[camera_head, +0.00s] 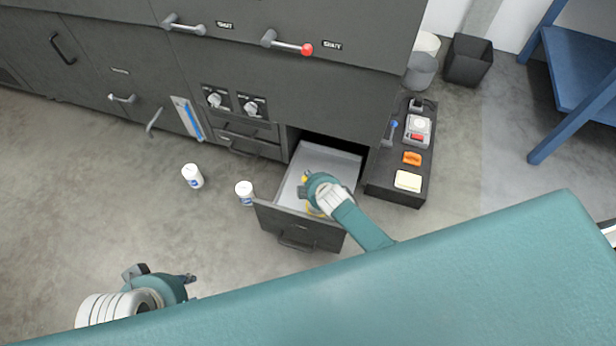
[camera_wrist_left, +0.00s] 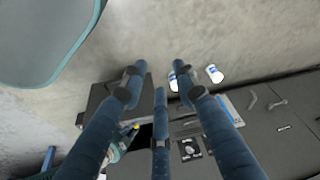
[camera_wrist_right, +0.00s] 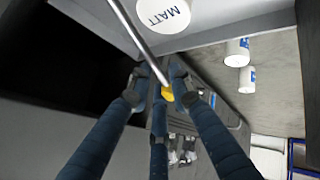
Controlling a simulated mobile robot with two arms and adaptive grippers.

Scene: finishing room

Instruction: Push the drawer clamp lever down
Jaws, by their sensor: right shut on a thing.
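The open drawer (camera_head: 316,164) sticks out of the dark cabinet, low down. My right gripper (camera_head: 308,184) is inside it. In the right wrist view a thin silver lever (camera_wrist_right: 138,38) runs down to a yellow tip (camera_wrist_right: 167,94) between the fingers of my right gripper (camera_wrist_right: 158,80), which is shut on it. In the head view a small yellow part (camera_head: 304,178) shows beside that gripper, which hides most of the lever. My left gripper (camera_head: 188,280) is low at the left, above the floor, and its fingers are spread and empty in the left wrist view (camera_wrist_left: 160,72).
Two white cans (camera_head: 193,176) (camera_head: 245,192) stand on the floor left of the drawer. A can labelled MATT (camera_wrist_right: 165,12) is close to the right gripper. A dark low unit (camera_head: 396,187) with a blue-knobbed lever (camera_head: 392,128) stands right of the drawer. Bare floor lies at the left.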

